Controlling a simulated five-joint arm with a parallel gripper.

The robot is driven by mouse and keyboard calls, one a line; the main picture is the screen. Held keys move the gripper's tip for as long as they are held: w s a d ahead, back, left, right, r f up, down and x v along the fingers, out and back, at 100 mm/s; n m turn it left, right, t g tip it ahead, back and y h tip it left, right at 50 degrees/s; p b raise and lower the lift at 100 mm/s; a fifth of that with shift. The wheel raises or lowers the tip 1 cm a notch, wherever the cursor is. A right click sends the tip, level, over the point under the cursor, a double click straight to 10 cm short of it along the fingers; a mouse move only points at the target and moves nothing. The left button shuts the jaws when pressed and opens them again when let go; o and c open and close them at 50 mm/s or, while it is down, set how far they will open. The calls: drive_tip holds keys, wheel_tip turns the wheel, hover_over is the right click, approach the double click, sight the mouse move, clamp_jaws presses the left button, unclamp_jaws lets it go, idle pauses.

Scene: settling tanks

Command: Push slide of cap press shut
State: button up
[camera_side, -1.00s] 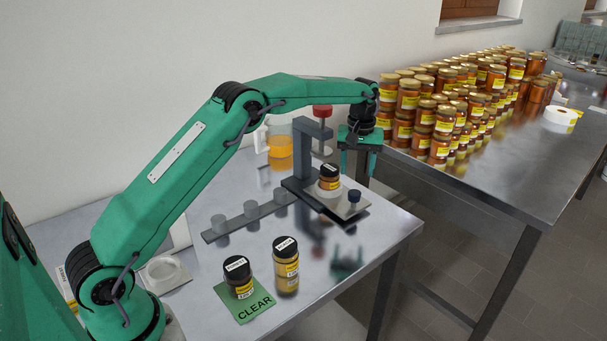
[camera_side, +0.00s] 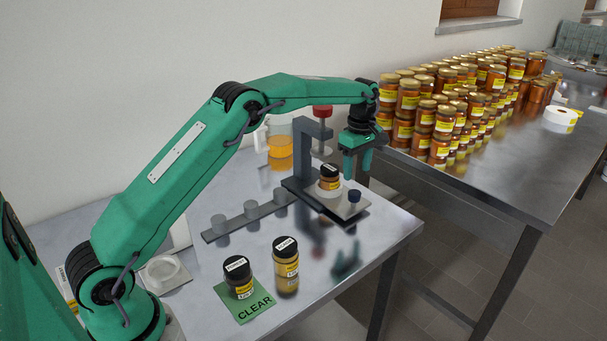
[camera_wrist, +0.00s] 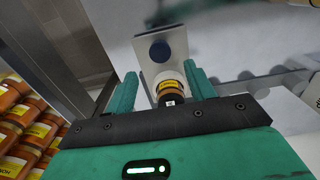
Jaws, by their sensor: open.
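The cap press (camera_side: 303,150) is a dark grey frame with a red knob (camera_side: 322,112) on top, at the back of the steel table. Its light grey slide (camera_side: 345,209) sticks out toward the front right, with a dark blue knob (camera_side: 354,196) near the outer end. A dark-capped amber jar (camera_side: 330,183) stands on the slide. My gripper (camera_side: 357,174) is open and empty, pointing down just above and behind the blue knob. In the wrist view, the jar (camera_wrist: 170,88) shows between the fingers (camera_wrist: 162,80), and the blue knob (camera_wrist: 160,51) lies beyond it.
Two dark-capped jars stand in front, one (camera_side: 239,277) on the green CLEAR mat (camera_side: 256,308), one (camera_side: 286,266) beside it. A grey rack (camera_side: 219,235) and a beaker (camera_side: 279,150) are near the press. Many honey jars (camera_side: 440,130) fill the right-hand table.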

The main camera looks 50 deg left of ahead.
sight(355, 193)
drive_tip(key=shift+f, duration=3.9)
clamp_jaws()
drive_tip(key=shift+a+r, duration=0.1)
drive_tip(key=shift+a, duration=2.1)
drive_tip(key=shift+c, duration=0.9)
unclamp_jaws()
drive_tip(key=shift+a, duration=0.1)
drive_tip(key=shift+o, duration=0.9)
